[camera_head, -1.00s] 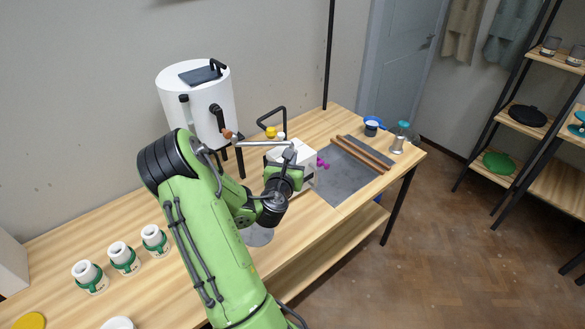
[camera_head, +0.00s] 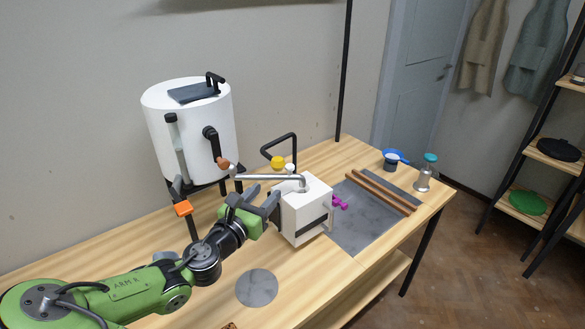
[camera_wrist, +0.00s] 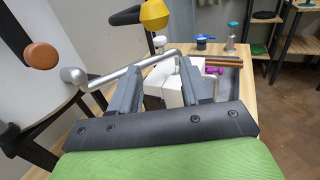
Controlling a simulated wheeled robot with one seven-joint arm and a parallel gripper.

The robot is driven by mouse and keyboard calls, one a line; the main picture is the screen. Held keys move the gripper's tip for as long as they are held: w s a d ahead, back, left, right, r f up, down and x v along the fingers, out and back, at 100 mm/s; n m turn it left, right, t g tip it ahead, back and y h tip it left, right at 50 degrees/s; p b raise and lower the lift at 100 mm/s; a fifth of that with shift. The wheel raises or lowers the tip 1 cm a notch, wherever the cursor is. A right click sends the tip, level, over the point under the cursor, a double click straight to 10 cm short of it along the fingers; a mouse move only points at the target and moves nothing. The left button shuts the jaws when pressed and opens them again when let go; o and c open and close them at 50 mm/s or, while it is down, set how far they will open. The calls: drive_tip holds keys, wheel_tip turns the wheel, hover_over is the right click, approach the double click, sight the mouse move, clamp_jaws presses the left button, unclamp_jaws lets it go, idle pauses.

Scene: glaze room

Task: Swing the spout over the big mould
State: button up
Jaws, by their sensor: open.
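The silver spout (camera_head: 270,177) runs right from the white tank (camera_head: 190,130), and its bent end appears above the top of the big white block mould (camera_head: 303,212). I cannot tell exactly how it lines up with the mould's opening. My gripper (camera_head: 272,202) is open, close to the mould's left side and below the spout. In the wrist view, my fingers (camera_wrist: 158,76) stand apart with nothing clamped. The spout (camera_wrist: 112,76) crosses beyond the left finger, its bent end between the fingertips in the picture. The mould (camera_wrist: 165,84) is partly hidden by the fingers.
A black crank with a brown knob (camera_head: 222,163) sticks out of the tank. Yellow (camera_head: 277,162) and white knobs stand behind the spout. A grey disc (camera_head: 257,288) lies in front.

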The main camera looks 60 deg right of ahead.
sight(288, 168)
drive_tip(key=d+b, duration=0.1)
drive_tip(key=d, duration=1.3)
drive_tip(key=shift+s, duration=0.1)
drive_tip(key=shift+c, duration=0.2)
clamp_jaws()
